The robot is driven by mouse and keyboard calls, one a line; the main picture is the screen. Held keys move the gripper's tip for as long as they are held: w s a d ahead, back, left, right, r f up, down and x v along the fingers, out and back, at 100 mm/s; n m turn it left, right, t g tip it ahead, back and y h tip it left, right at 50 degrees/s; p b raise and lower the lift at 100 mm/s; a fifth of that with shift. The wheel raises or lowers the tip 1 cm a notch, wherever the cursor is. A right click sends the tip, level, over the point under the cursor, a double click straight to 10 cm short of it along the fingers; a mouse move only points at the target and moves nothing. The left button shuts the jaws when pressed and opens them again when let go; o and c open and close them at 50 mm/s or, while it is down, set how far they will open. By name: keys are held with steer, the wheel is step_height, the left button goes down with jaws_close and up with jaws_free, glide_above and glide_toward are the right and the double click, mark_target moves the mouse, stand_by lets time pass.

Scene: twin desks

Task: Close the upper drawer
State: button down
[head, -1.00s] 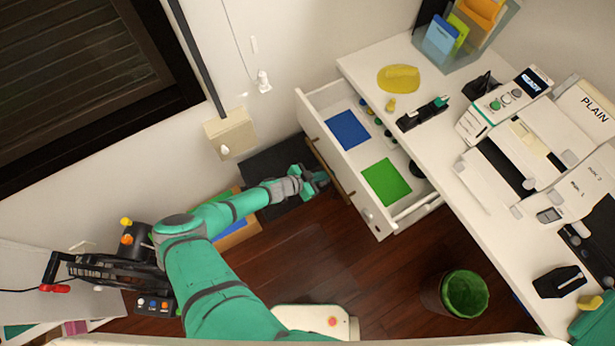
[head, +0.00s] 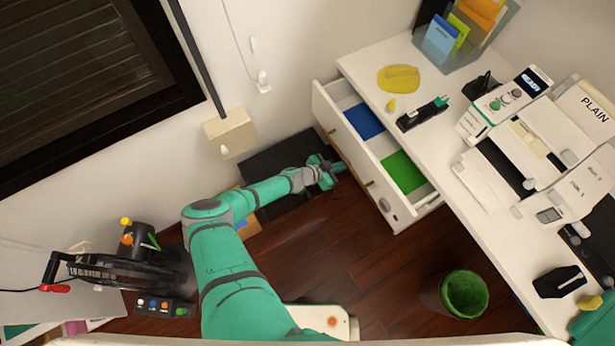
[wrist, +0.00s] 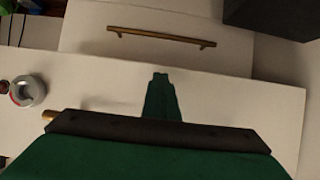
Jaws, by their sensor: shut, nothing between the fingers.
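The upper drawer (head: 359,165) is partly open under the right desk, its white front facing my arm. A blue pad (head: 364,121) and a green pad (head: 403,171) lie in it. My gripper (head: 338,168) is shut and empty, with its tip at the drawer's front, apparently against it. In the wrist view my gripper (wrist: 160,76) overlaps the white front of the upper drawer (wrist: 235,100). One end of a brass handle (wrist: 48,115) sticks out beside the gripper; the rest is hidden.
Another brass handle (wrist: 160,36) shows on a neighbouring front in the wrist view. A dark box (head: 285,172) stands on the floor below my forearm. A green-lined bin (head: 464,294) stands right of the drawer. The wood floor between is clear.

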glide_toward(379, 147)
steer(key=shift+s+a+f+x, duration=0.1)
steer(key=shift+f+x, duration=0.1)
steer(key=shift+x, duration=0.75)
steer(key=shift+s+a+f+x, duration=0.1)
steer(key=shift+f+x, duration=0.1)
steer(key=shift+x, duration=0.75)
steer(key=shift+a+f+x, duration=0.1)
steer(key=shift+f+x, duration=0.1)
steer(key=shift+x, duration=0.75)
steer(key=shift+d, duration=0.15)
steer(key=shift+w+d, duration=0.35)
steer(key=shift+d, duration=0.2)
steer(key=shift+w+d, duration=0.35)
steer(key=shift+d, duration=0.25)
steer(key=shift+s+a, duration=0.75)
steer(key=shift+a, duration=0.55)
steer(key=shift+s+a, duration=0.75)
steer(key=shift+a, duration=0.55)
steer(key=shift+s+a, duration=0.75)
steer(key=shift+a, duration=0.55)
